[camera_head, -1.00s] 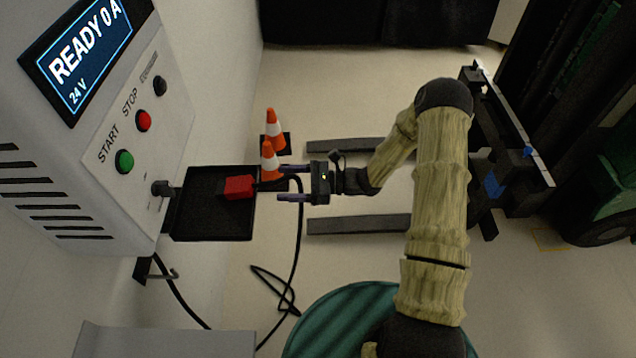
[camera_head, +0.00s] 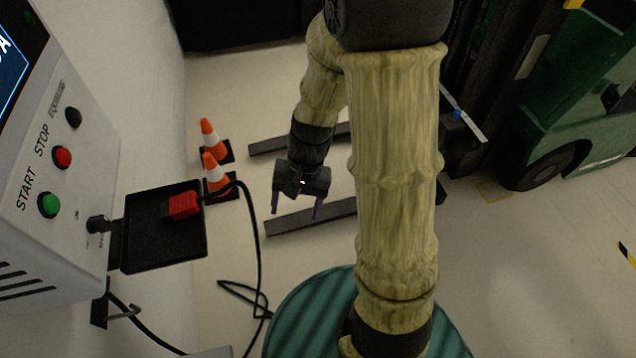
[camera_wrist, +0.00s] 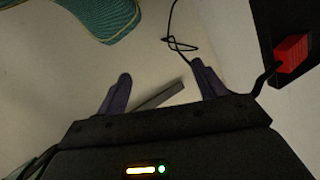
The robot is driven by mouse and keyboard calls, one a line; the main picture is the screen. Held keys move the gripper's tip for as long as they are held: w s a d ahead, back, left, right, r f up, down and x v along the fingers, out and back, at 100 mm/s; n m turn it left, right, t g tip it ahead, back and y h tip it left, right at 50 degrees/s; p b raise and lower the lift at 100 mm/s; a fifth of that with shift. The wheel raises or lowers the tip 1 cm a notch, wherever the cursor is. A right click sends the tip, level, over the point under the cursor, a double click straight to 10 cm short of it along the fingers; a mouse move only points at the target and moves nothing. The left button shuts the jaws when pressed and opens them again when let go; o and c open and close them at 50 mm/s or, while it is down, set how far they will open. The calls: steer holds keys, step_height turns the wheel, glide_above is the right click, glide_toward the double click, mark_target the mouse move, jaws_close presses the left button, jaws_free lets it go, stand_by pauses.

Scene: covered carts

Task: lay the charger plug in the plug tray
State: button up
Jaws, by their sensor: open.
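The red charger plug (camera_head: 183,205) lies in the black plug tray (camera_head: 150,255), near the tray's right side. Its black cable leaves over the right edge and hangs down to the floor. In the wrist view the plug (camera_wrist: 292,55) and part of the tray (camera_wrist: 262,22) show at the upper right. My gripper (camera_head: 293,213) is open and empty, to the right of the tray and apart from it, with its fingers pointing down in the head view.
The white charger cabinet (camera_head: 70,120) with its buttons stands left of the tray. Two orange and white cones (camera_head: 214,172) stand behind the tray. Dark forklift forks (camera_head: 310,215) lie beyond my gripper, and a green forklift (camera_head: 570,110) is at the right. Loose cable (camera_head: 240,288) lies on the floor.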

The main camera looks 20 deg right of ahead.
steer(key=d+r+n+t+h, duration=0.3)
steer(key=d+r+n+t, duration=0.1)
steer(key=r, duration=0.2)
steer(key=shift+s+d, duration=0.4)
step_height(320, 180, up, 2)
steer(key=shift+r+p, duration=0.15)
steer(key=shift+p, duration=0.95)
